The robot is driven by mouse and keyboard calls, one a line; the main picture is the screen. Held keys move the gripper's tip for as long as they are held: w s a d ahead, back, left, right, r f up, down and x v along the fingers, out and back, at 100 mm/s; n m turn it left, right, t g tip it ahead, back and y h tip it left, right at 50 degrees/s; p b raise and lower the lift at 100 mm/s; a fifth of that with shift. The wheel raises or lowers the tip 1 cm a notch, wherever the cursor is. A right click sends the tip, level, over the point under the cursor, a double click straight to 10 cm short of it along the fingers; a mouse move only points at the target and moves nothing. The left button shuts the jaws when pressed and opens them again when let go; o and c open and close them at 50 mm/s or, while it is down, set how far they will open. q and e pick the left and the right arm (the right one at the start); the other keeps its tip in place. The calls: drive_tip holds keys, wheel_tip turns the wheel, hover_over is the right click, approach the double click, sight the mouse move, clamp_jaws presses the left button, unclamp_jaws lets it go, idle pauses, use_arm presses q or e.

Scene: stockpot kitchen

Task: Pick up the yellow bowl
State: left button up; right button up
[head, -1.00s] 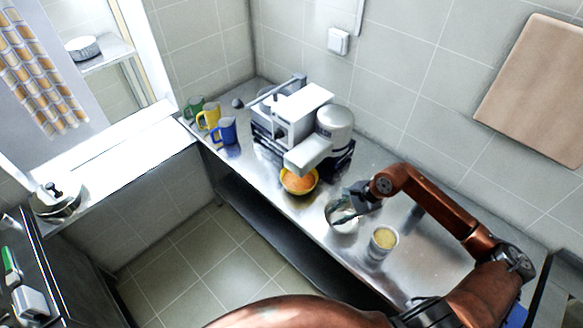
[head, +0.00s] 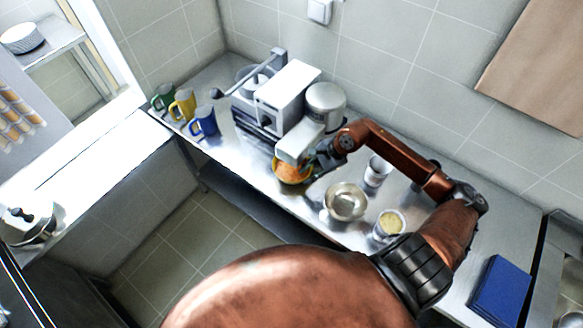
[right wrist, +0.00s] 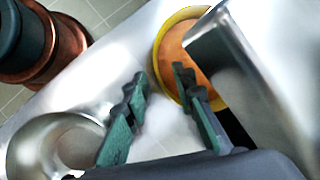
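The yellow bowl (head: 279,176) stands on the steel counter under the head of the mixer and holds something orange. It also shows in the right wrist view (right wrist: 157,58), partly covered by the grey mixer head. My right gripper (head: 316,160) is at the bowl's right side in the head view. In the right wrist view my right gripper (right wrist: 162,82) is open, with one fingertip just outside the bowl's rim and the other over its inside. I cannot tell whether either finger touches the bowl. My left gripper is not in view.
The mixer (head: 296,146) hangs close over the bowl. A metal bowl (head: 345,203), a pale cup (head: 377,171) and a cup with yellow contents (head: 390,223) stand to the right. Green, yellow and blue mugs (head: 203,122) stand at the left.

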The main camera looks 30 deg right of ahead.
drive_tip(key=x, duration=0.2)
drive_tip(key=shift+w+a+f+p, duration=0.1)
drive_tip(key=shift+a+f+p, duration=0.1)
drive_tip(key=shift+a+p, duration=0.15)
drive_tip(key=shift+x, duration=0.9)
drive_tip(key=shift+d, duration=0.15)
clamp_jaws()
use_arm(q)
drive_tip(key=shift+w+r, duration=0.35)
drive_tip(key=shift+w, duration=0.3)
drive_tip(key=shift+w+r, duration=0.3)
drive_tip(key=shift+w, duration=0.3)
